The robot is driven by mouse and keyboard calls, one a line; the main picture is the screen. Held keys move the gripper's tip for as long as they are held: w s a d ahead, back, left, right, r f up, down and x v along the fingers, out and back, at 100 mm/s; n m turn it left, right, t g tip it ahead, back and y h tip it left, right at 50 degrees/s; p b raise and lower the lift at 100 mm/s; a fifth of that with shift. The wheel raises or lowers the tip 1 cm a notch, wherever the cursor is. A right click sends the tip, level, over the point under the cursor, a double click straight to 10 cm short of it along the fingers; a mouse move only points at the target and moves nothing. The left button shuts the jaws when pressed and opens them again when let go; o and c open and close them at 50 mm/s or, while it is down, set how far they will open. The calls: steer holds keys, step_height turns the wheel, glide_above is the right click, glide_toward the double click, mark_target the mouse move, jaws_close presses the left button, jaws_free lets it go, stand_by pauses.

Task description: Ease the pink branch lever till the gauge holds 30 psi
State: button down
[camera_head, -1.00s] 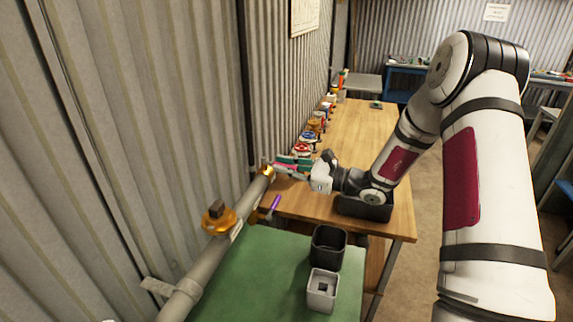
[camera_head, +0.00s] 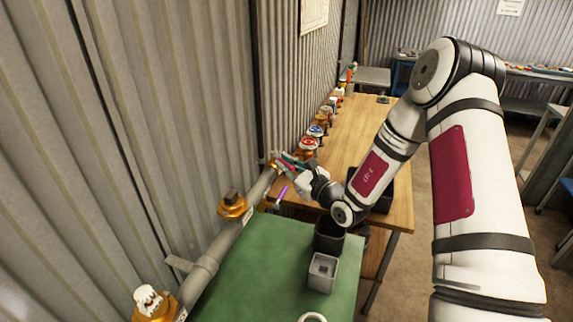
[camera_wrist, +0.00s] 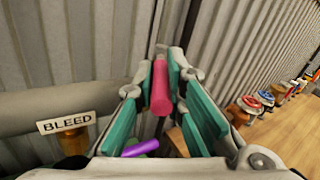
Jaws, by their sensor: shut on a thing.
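The pink branch lever (camera_wrist: 160,88) stands between the teal-padded fingers of my gripper (camera_wrist: 163,92) in the wrist view. The fingers close on it from both sides. In the head view my gripper (camera_head: 289,165) is at the far end of the grey pipe, and its fingers largely hide the lever there. A purple lever (camera_wrist: 140,148) lies just below and left of the pink one, outside the fingers. It also shows in the head view (camera_head: 282,193). I cannot make out a gauge face or reading in either view.
The grey pipe (camera_head: 208,262) runs along the corrugated wall with brass fittings (camera_head: 233,207). A BLEED label (camera_wrist: 66,122) is on it. Several coloured valves (camera_head: 308,146) line the wooden bench (camera_head: 362,120). A dark bin (camera_head: 329,236) and grey box (camera_head: 321,273) stand on the green top (camera_head: 255,265).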

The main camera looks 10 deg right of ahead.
steer(key=shift+f, duration=0.15)
steer(key=c, duration=1.6)
jaws_free()
steer(key=shift+c, duration=0.2)
steer(key=v, duration=1.2)
